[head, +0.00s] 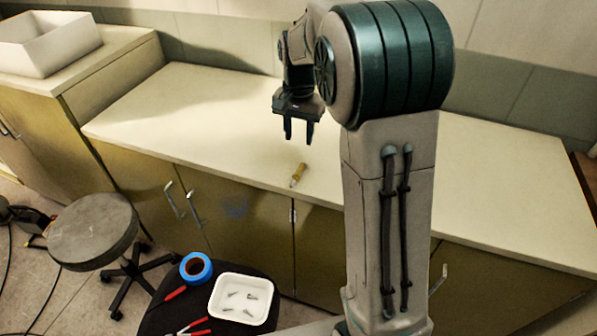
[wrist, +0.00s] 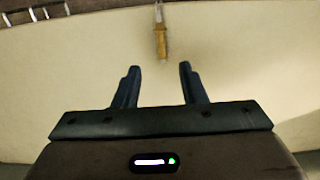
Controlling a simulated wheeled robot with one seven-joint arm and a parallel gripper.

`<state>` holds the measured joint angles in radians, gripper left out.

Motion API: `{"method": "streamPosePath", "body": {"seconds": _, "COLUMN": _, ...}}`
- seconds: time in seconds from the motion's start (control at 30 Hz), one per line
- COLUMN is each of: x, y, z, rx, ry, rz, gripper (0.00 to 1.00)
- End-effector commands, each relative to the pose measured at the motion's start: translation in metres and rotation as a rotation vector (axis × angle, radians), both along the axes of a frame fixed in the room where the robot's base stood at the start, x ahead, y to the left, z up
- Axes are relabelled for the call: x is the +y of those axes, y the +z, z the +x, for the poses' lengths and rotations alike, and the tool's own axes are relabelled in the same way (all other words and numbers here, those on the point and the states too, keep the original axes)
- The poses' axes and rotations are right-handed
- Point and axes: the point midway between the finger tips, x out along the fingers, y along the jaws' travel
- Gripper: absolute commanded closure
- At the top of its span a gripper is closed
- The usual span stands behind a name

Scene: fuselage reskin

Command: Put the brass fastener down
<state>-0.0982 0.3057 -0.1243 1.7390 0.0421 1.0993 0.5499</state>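A small brass-coloured piece with a silvery tip, which looks like the brass fastener (head: 299,172), lies on the pale countertop near its front edge. In the wrist view the fastener (wrist: 161,42) lies beyond my fingertips, roughly centred between them, with its tip pointing towards the counter's edge. My gripper (head: 299,134) is above the countertop, behind the fastener, with its fingers pointing down. In the wrist view my gripper (wrist: 159,70) has its two dark fingers apart with nothing between them. The fingers do not touch the fastener.
The countertop (head: 190,115) is otherwise bare around the fastener. In front, a black seat holds a white tray (head: 215,300) with several small silvery pieces, blue tape (head: 196,268) and red-handled tools (head: 192,328). A round stool (head: 93,232) stands left; a white bin (head: 50,45) sits far left.

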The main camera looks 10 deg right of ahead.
Motion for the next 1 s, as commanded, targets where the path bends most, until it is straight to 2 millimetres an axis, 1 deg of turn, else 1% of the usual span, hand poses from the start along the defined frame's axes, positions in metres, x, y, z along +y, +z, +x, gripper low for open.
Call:
{"method": "streamPosePath", "body": {"seconds": 0.03, "x": 0.0, "y": -0.011, "z": -0.001, "rx": 0.007, "ry": 0.0, "rz": 0.0, "gripper": 0.62}}
{"method": "streamPosePath", "body": {"seconds": 0.1, "x": 0.0, "y": -0.025, "z": -0.001, "rx": 0.007, "ry": 0.0, "rz": 0.0, "gripper": 0.62}}
{"method": "streamPosePath", "body": {"seconds": 0.2, "x": 0.0, "y": -0.045, "z": -0.002, "rx": 0.006, "ry": 0.0, "rz": -0.001, "gripper": 0.62}}
{"method": "streamPosePath", "body": {"seconds": 0.3, "x": -0.001, "y": -0.06, "z": -0.001, "rx": 0.004, "ry": 0.0, "rz": -0.001, "gripper": 0.62}}
{"method": "streamPosePath", "body": {"seconds": 0.4, "x": -0.001, "y": -0.069, "z": -0.001, "rx": 0.003, "ry": 0.001, "rz": -0.001, "gripper": 0.62}}
{"method": "streamPosePath", "body": {"seconds": 0.57, "x": -0.001, "y": -0.079, "z": 0.0, "rx": 0.004, "ry": 0.001, "rz": 0.0, "gripper": 0.62}}
{"method": "streamPosePath", "body": {"seconds": 0.8, "x": -0.001, "y": -0.111, "z": 0.004, "rx": 0.005, "ry": 0.002, "rz": 0.0, "gripper": 0.62}}
{"method": "streamPosePath", "body": {"seconds": 0.9, "x": -0.001, "y": -0.121, "z": 0.005, "rx": 0.004, "ry": 0.002, "rz": 0.0, "gripper": 0.62}}
{"method": "streamPosePath", "body": {"seconds": 1.0, "x": -0.001, "y": -0.124, "z": 0.005, "rx": 0.0, "ry": 0.002, "rz": 0.0, "gripper": 0.62}}
